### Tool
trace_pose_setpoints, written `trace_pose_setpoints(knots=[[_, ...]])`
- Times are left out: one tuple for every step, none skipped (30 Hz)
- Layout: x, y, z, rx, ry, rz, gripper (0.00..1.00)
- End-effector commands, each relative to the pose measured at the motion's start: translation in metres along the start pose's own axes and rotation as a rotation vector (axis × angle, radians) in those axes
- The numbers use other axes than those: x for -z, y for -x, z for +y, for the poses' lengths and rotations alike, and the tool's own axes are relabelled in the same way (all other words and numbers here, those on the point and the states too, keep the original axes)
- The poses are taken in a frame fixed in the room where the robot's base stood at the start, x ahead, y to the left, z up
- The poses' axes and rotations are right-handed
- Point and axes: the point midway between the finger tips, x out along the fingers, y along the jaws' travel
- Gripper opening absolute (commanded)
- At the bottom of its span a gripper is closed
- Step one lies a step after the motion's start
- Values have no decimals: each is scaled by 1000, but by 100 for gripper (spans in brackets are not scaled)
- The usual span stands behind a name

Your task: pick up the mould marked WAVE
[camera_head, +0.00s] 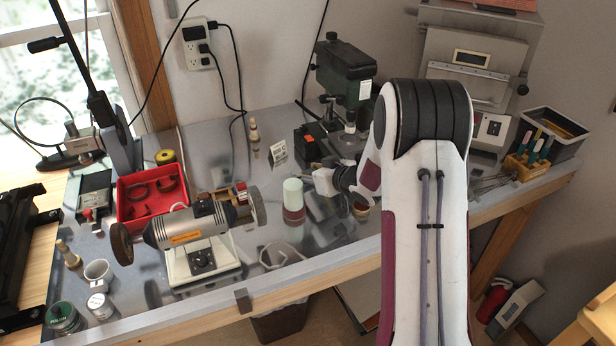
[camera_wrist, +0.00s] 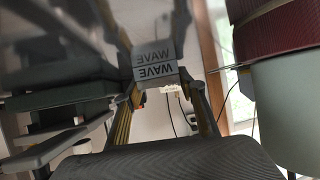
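The mould marked WAVE (camera_wrist: 156,71) is a small grey block, seen upside down in the wrist view, with its mirrored reflection beside it on the shiny bench top. It lies ahead of my gripper (camera_wrist: 166,95), roughly between the lines of the two fingers. The fingers are spread apart with a gap between them; I see no contact with the mould. In the head view my gripper (camera_head: 318,180) is low over the bench, reaching left from my arm.
A burgundy and pale green cylinder (camera_head: 293,201) stands close to my gripper and fills the right of the wrist view (camera_wrist: 289,100). A bench grinder (camera_head: 190,232) and red tray (camera_head: 130,205) are left. A green drill press (camera_head: 344,75) stands behind.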

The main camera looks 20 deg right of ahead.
Motion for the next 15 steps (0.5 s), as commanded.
trace_pose_setpoints(knots=[[0, 0, 0, 0, 0, 0, 19], [0, 0, 0, 0, 0, -1, 11], [0, 0, 0, 0, 0, -1, 7], [1, 0, 0, -1, 1, 2, 7], [1, 0, 0, -1, 1, 2, 7], [1, 0, 0, -1, 1, 2, 7], [1, 0, 0, -1, 1, 2, 7], [1, 0, 0, -1, 1, 2, 7], [1, 0, 0, -1, 0, 2, 7], [1, 0, 0, -1, 1, 2, 7], [1, 0, 0, -1, 1, 2, 7], [2, 0, 0, -1, 1, 2, 7], [2, 1, 0, -1, 0, 2, 7], [3, 1, 0, -1, 0, 2, 7], [4, 2, 0, -1, 0, 2, 7]])
